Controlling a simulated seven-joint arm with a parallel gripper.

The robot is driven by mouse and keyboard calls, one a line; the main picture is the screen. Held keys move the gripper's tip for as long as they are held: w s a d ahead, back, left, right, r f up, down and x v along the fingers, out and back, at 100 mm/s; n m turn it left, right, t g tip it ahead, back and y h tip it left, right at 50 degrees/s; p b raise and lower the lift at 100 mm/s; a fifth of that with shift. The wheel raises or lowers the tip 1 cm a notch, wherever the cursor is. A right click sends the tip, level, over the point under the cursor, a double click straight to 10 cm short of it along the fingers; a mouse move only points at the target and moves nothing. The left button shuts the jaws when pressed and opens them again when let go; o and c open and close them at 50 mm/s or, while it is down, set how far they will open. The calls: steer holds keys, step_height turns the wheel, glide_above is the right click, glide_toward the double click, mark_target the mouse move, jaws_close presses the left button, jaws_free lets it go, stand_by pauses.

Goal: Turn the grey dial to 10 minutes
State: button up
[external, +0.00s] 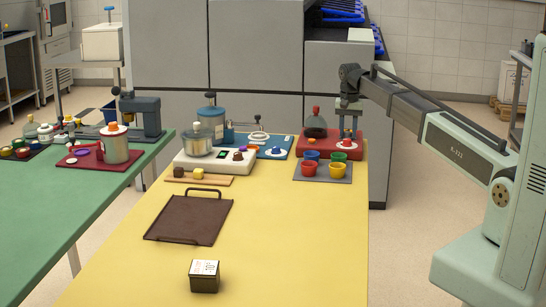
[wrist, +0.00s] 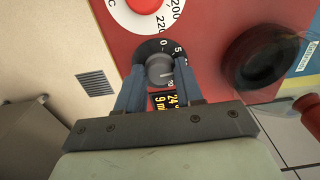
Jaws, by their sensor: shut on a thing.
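The grey dial (wrist: 160,70) sits on a black disc with pale numbers, of which 0 and 5 are readable, on the red panel (wrist: 200,110). My gripper (wrist: 158,76) has a blue-grey finger on each side of the dial and is shut on it. A small black display (wrist: 165,102) below the dial shows yellow figures; "24" and "9 mi" are readable, the rest is hidden by my gripper. In the external view my gripper (external: 349,128) reaches down over the red unit (external: 318,151); the grey dial cannot be made out there.
A red dial on a white ring (wrist: 145,6) marked 200 and 220 is just above. Coloured cups on a grey mat (external: 323,176) stand in front of the unit.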

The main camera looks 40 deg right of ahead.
steer(key=shift+m, duration=0.5)
steer(key=o, duration=1)
step_height(320, 180, up, 14)
steer(key=shift+f, duration=0.1)
steer(key=shift+f, duration=0.1)
stand_by(0.5)
